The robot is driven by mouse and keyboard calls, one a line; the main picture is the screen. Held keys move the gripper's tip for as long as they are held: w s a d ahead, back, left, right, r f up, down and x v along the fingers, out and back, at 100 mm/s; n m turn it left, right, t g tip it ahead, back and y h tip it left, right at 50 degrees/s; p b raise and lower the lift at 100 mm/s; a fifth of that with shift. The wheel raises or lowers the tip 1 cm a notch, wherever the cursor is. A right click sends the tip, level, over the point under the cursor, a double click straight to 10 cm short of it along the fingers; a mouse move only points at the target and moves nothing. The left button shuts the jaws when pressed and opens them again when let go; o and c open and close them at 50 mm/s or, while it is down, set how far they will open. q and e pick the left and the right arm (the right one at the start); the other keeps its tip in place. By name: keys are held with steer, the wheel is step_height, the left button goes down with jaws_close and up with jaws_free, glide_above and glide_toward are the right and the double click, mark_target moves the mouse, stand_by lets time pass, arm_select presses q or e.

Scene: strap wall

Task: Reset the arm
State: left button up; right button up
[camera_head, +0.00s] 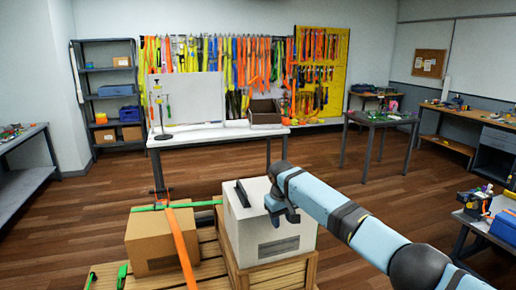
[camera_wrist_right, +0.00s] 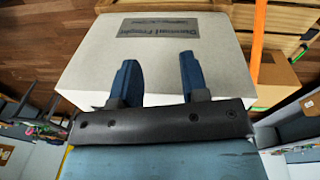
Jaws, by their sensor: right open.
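My right arm comes in from the lower right in the head view. Its gripper (camera_head: 284,214) is at the white box's right side, near the top edge. In the right wrist view the two blue fingers (camera_wrist_right: 158,82) stand apart with nothing between them, in front of the white box (camera_wrist_right: 85,60). The white box (camera_head: 285,240) stands upright on a wooden crate and has a grey label and a dark strip on top. I cannot tell whether the fingers touch the box. My left gripper is not in view.
A cardboard box (camera_head: 150,245) with orange (camera_head: 181,245) and green straps stands left of the white box on a wooden pallet (camera_head: 215,270). Behind is a white table (camera_head: 215,133) with a stand and an open carton. Wooden floor lies clear between.

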steer(key=s+a+f+t+y, duration=0.1)
steer(key=s+a+f+y, duration=0.15)
steer(key=s+f, duration=0.75)
steer(key=s+a+f+t+y, duration=0.15)
steer(key=s+a+f, duration=0.35)
steer(key=f, duration=0.8)
steer(key=s+d+f+t+y, duration=0.1)
steer(key=s+d+f, duration=0.15)
steer(key=s, duration=0.35)
steer(key=s+d+f+t+y, duration=0.1)
steer(key=s+d+f, duration=0.1)
steer(key=s+f, duration=0.3)
steer(key=s+d+r+m+t+h, duration=0.1)
steer(key=s+d+r+t, duration=0.1)
steer(key=s+d, duration=0.5)
steer(key=s+d+r+m+t+h, duration=0.1)
steer(key=s+d+r+t, duration=0.1)
steer(key=s+d, duration=0.6)
steer(key=s+t, duration=0.1)
steer(key=s, duration=0.6)
steer(key=shift+s+d+r, duration=0.15)
steer(key=shift+s+d, duration=0.1)
